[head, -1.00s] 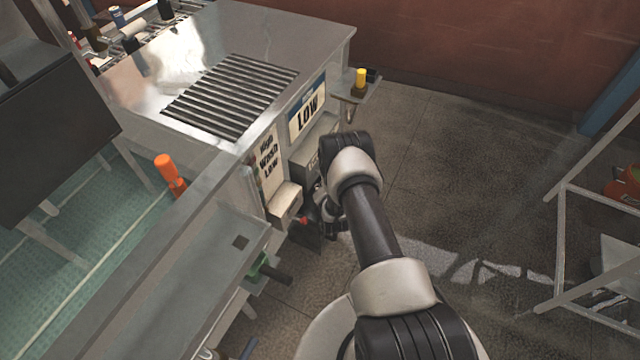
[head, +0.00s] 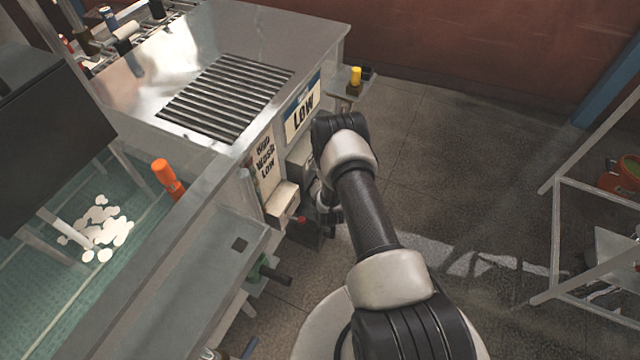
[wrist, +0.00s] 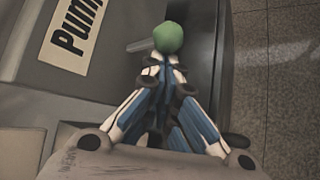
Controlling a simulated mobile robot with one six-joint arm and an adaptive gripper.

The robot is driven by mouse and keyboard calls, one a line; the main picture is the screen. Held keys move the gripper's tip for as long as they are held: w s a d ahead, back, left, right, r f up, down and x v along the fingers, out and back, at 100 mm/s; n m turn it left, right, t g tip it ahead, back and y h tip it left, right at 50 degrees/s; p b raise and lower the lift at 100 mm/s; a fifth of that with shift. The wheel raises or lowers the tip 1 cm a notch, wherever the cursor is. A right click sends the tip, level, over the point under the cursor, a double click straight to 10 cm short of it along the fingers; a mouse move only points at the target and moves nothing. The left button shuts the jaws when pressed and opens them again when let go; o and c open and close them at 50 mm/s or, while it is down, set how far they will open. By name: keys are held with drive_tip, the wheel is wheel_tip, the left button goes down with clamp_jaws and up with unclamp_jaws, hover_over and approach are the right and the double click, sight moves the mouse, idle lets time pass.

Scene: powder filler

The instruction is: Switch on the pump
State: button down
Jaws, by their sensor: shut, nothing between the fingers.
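A "Pump" label (wrist: 76,34) is on a grey panel at the upper left of the wrist view. A round green knob (wrist: 168,37) is right of the label, with a short grey bar (wrist: 140,45) beside it. My gripper (wrist: 164,70) is shut and empty, its fingertips right at the near side of the knob. I cannot tell whether they touch it. In the head view my arm reaches down by the machine front, and the fingertips and green knob are hidden or too small to make out.
White pieces (head: 100,228) lie on the green surface at left. Floor to the right is open up to a metal frame (head: 558,235).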

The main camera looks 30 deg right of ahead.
drive_tip(key=shift+r, duration=0.1)
drive_tip(key=shift+w+r+p, duration=0.15)
drive_tip(key=shift+r+p, duration=0.35)
drive_tip(key=shift+r, duration=0.3)
